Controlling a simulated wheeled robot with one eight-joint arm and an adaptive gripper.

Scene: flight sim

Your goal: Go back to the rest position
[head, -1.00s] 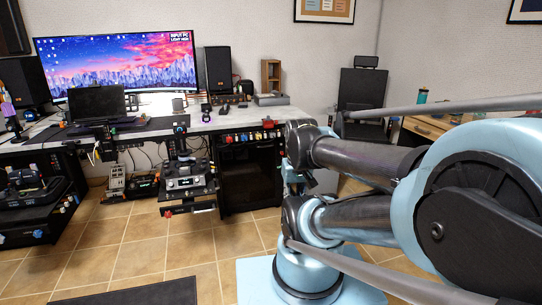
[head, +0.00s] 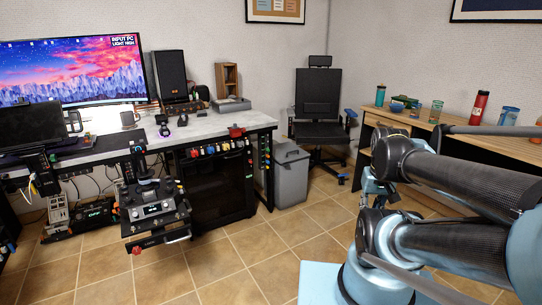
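My arm fills the right side of the head view, with dark tubular links and pale blue joints folded above my blue base. My gripper is outside the picture, so its state and anything it may hold are hidden. No separate object is named by the task.
A grey desk (head: 215,124) with a wide monitor (head: 75,70) stands at left. A grey bin (head: 291,176) and a black office chair (head: 318,100) stand beyond it. A wooden desk (head: 424,128) with bottles is behind my arm. The tiled floor (head: 235,262) in front is clear.

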